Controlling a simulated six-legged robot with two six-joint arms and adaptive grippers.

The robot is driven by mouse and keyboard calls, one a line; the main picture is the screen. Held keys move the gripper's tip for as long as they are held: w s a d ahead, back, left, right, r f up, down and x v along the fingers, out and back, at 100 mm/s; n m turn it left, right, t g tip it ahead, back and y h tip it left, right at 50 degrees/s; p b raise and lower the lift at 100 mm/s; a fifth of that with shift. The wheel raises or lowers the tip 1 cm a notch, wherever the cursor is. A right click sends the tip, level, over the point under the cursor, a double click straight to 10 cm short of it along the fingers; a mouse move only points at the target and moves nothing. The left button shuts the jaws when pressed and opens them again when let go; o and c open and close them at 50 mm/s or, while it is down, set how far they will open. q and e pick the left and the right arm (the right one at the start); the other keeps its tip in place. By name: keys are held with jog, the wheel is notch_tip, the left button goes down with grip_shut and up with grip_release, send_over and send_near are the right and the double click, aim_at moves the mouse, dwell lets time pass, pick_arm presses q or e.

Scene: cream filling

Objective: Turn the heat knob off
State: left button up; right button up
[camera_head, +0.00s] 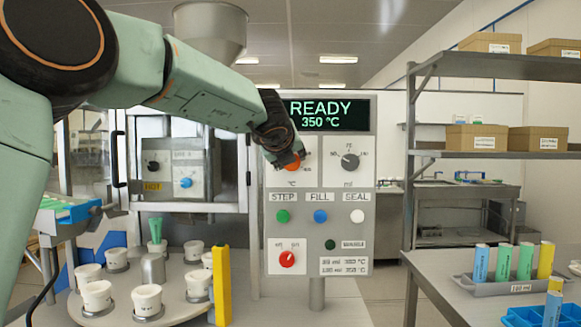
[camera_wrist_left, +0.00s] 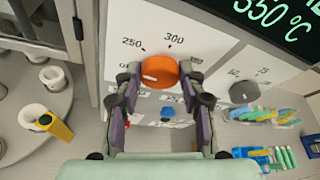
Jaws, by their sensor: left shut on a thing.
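The orange heat knob (camera_head: 292,165) sits on the grey control panel (camera_head: 363,262), above the "°C" mark. In the wrist view the heat knob (camera_wrist_left: 160,71) shows as an orange disc with 250 and 300 printed beside it. My left gripper (camera_head: 284,158) reaches it from the left and covers most of its dial in the head view. In the wrist view the fingers of my left gripper (camera_wrist_left: 160,76) are shut on the knob, one on each side. The display (camera_head: 322,114) reads READY and 350 °C. My right gripper is not in view.
Green, blue and white buttons and a red knob (camera_head: 287,259) are below. A turntable (camera_head: 175,314) with several white cups stands at lower left, with a yellow post (camera_head: 222,285) beside it.

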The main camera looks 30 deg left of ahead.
pick_arm(q)
jog(key=shift+s+a+f+n+t+h+b, duration=0.1)
jog(key=shift+f+n+t+h+b, duration=0.25)
jog(key=shift+n+b, duration=0.7)
jog(key=shift+w+a+f+n+t+h+b, duration=0.15)
jog(key=shift+n+t+h+b, duration=0.45)
jog(key=shift+b, duration=0.7)
jog(key=shift+s+d+f+n+t+h+b, duration=0.15)
jog(key=shift+f+n+t+b, duration=0.1)
jog(key=shift+n+b, duration=0.9)
jog(key=shift+a, duration=0.1)
jog(key=shift+r, duration=0.1)
jog(key=o, duration=1.1)
jog(key=shift+r, duration=0.15)
jog(key=shift+o, duration=0.2)
jog(key=shift+r, duration=0.1)
jog(key=shift+r, duration=0.1)
